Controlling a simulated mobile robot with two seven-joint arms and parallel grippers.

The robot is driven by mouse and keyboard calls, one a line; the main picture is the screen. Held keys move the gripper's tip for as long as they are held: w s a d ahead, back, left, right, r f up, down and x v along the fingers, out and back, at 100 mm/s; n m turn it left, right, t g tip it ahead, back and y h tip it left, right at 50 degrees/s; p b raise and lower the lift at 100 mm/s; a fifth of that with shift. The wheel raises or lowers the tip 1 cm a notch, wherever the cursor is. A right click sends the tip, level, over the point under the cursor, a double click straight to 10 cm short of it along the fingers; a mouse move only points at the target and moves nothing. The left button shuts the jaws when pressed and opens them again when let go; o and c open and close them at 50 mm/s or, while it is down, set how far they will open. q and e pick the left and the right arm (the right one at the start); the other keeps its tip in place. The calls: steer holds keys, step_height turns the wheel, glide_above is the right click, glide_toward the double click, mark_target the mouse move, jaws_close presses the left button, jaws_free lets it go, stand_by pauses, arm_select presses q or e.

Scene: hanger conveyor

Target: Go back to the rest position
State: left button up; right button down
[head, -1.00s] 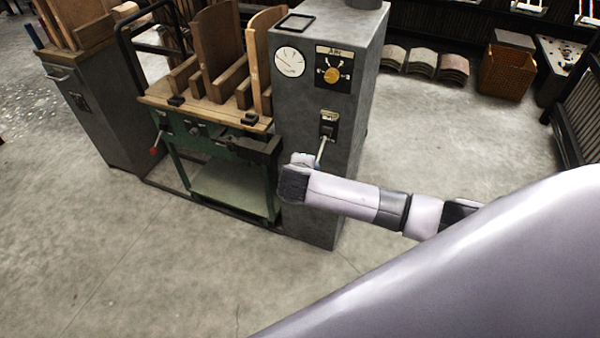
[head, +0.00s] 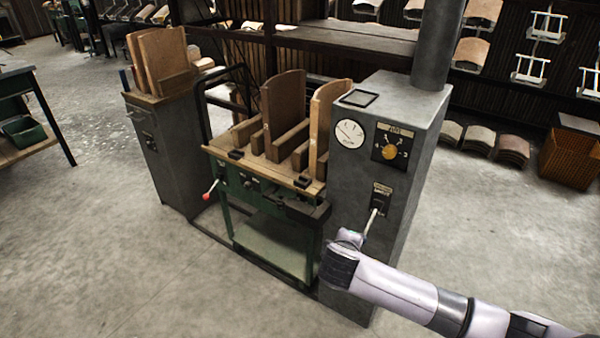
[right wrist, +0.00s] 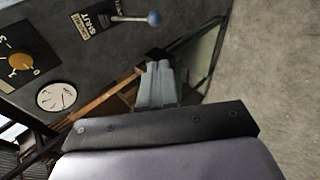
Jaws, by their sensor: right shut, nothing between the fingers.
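My right arm comes in from the right in the head view, and its wrist end is in front of the grey cabinet, just below the lever (head: 374,217). The right gripper's fingers are hidden there. In the right wrist view the right gripper (right wrist: 158,68) has its grey fingers together with nothing between them. The lever's blue ball knob (right wrist: 155,18) is above them in that picture, clear of the fingertips. My left gripper is in neither view.
The grey cabinet (head: 375,270) carries a round gauge (head: 350,134) and a yellow knob (head: 389,152). Beside it stands a green-framed bench (head: 270,235) with upright wooden forms. The concrete floor in front is open.

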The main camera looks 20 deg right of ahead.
steer(key=s+a+f+m+y, duration=0.2)
steer(key=s+a+f+y, duration=0.4)
steer(key=s+a+f, duration=0.3)
steer(key=s+d+m+t, duration=0.1)
steer(key=s+d+m, duration=0.1)
steer(key=s, duration=0.4)
steer(key=s+d+m+t+y, duration=0.1)
steer(key=s+d+m, duration=0.2)
steer(key=s, duration=0.4)
steer(key=shift+r+m+y, duration=0.15)
steer(key=shift+m+y, duration=0.15)
steer(key=shift+m, duration=0.1)
stand_by(0.4)
